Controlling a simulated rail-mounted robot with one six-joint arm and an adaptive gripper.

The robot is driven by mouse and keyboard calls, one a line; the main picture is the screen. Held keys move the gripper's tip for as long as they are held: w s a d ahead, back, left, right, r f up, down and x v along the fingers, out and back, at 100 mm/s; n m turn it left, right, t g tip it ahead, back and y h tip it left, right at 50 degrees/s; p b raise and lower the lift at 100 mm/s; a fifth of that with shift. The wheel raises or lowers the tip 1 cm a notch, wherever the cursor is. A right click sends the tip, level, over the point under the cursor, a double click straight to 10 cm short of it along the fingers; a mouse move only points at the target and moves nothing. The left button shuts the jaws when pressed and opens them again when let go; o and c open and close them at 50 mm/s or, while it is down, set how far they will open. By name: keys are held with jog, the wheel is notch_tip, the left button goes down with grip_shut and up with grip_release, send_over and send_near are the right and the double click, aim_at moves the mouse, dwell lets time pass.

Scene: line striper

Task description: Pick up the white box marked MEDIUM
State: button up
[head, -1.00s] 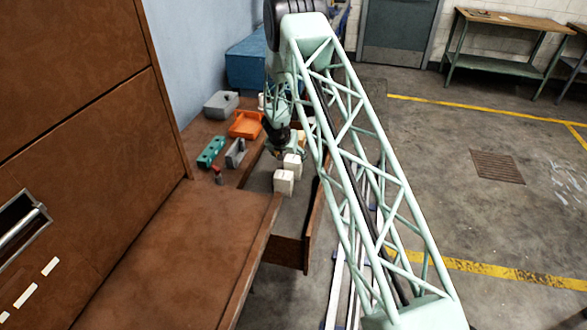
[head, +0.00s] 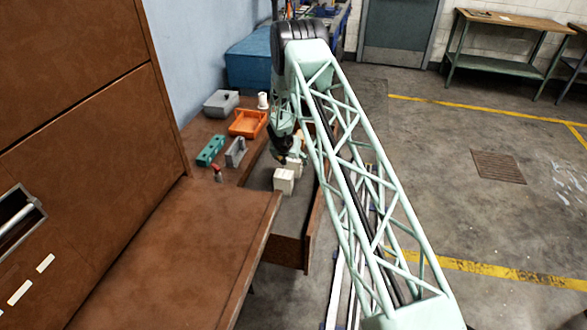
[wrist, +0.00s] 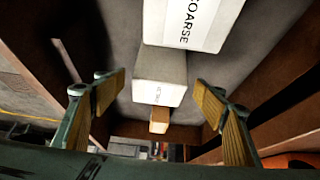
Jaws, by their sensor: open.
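In the wrist view a white box with a small blurred label (wrist: 160,80) sits in the middle, between my finger pads. I cannot read that label for certain. A larger white box marked COARSE (wrist: 195,22) is beyond it at the top. My gripper (wrist: 158,93) is open and empty, with one pad on each side of the middle box and visible gaps. In the head view my gripper (head: 287,157) is low over the drawer, at a partly hidden white box (head: 294,169). Another white box (head: 284,181) stands nearer the camera.
The boxes stand in an open drawer (head: 290,248) with raised walls. A small tan block (wrist: 160,121) lies below the middle box in the wrist view. An orange tray (head: 247,124), a green block (head: 210,151) and a grey holder (head: 235,152) rest on the bench left of the drawer.

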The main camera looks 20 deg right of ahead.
jog(key=shift+w+d+f, duration=0.15)
jog(key=shift+f, duration=0.2)
jog(key=shift+b+x, duration=0.8)
jog(key=shift+x, duration=1.8)
jog(key=shift+c, duration=0.3)
jog(key=c, duration=1)
jog(key=shift+o, duration=0.2)
jog(key=shift+r+p, duration=2)
jog(key=shift+r, duration=2.95)
